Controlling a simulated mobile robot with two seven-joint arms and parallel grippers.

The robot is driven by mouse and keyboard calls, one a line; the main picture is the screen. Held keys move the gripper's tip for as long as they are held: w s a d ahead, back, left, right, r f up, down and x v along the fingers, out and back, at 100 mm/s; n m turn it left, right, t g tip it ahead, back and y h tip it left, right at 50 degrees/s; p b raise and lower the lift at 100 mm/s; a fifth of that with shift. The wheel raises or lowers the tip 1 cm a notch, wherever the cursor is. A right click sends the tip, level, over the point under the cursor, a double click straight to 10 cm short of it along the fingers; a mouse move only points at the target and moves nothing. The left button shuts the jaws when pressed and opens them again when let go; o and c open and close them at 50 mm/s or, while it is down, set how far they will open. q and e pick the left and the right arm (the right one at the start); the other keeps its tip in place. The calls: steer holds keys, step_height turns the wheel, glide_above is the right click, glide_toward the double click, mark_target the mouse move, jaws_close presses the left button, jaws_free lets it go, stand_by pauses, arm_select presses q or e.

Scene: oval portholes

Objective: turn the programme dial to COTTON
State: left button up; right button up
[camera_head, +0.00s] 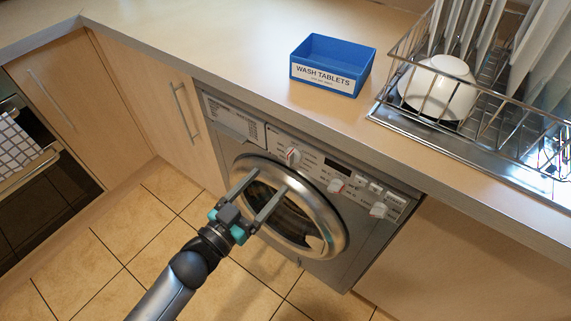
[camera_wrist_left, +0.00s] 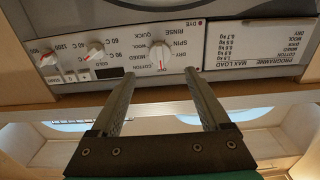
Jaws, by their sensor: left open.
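The programme dial (camera_head: 292,155) is a white knob on the washing machine's front panel, the leftmost of three in the head view. My right gripper is out of view.
The round door (camera_head: 335,224) is below the panel. Two more knobs, a middle one (camera_head: 336,186) and a right one (camera_head: 379,210), sit along it. The worktop above holds a blue WASH TABLETS box (camera_head: 323,85) and a dish rack (camera_head: 400,122) with a white bowl (camera_head: 440,94).

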mark_target(288, 161)
arm_select(q)
steer(key=b+x, duration=0.1)
steer(key=x, duration=0.5)
steer(key=shift+b+x, duration=0.35)
steer(key=shift+x, duration=0.55)
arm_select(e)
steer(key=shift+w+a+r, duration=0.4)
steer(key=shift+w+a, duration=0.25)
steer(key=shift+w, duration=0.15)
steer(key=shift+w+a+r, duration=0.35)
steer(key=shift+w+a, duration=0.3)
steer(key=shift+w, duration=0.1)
arm_select(q)
jaws_close()
